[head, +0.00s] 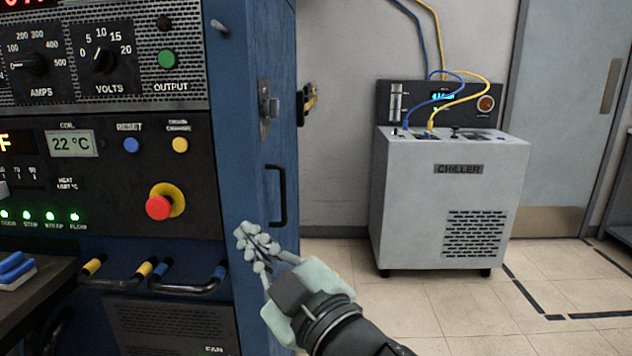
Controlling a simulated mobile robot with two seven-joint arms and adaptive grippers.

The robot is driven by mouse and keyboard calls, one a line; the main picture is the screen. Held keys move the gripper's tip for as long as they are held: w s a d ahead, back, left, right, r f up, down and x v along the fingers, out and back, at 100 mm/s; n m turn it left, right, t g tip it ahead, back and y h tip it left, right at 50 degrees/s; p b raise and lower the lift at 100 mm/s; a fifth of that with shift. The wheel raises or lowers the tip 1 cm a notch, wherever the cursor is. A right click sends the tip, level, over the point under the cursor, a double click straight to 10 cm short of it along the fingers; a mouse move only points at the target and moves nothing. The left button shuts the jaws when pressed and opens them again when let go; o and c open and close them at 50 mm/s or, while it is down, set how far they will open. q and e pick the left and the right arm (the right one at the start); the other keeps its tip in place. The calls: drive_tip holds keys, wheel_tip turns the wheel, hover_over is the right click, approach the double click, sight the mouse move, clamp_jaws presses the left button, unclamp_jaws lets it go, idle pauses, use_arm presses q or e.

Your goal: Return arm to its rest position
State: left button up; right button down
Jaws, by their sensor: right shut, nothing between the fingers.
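My right gripper (258,248) is in the lower middle of the head view, with its arm coming in from the bottom right. Its fingers are shut and hold nothing. The fingertips point up and left, in front of the blue side of the cabinet (246,190), just below and left of the black door handle (279,195). I cannot tell whether they touch the cabinet. My left gripper is not in view.
A bench edge (40,288) shows at lower left. A grey chiller (415,190) stands against the back wall, right of centre. Tiled floor (450,325) before it is clear.

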drive_tip(key=w+d+f+m+g+h, duration=0.25)
drive_tip(key=d+f+h, duration=0.35)
drive_tip(key=d+f, duration=0.9)
drive_tip(key=w+d+f+m+g+h, duration=0.1)
drive_tip(key=w+d+f+m+h, duration=0.3)
drive_tip(key=d+f, duration=1.15)
drive_tip(key=s+d+f+m+g+h, duration=0.5)
drive_tip(key=s+d+f+g+h, duration=0.3)
drive_tip(key=s+d+f, duration=1.7)
drive_tip(key=s+a+f+m+y, duration=0.1)
drive_tip(key=a+f+y, duration=0.1)
drive_tip(key=a, duration=0.8)
drive_tip(key=a+f+m+g+y, duration=0.1)
drive_tip(key=a+f+y, duration=0.1)
drive_tip(key=a, duration=0.8)
drive_tip(key=shift+s+f+y, duration=0.35)
drive_tip(key=shift+f+y, duration=0.05)
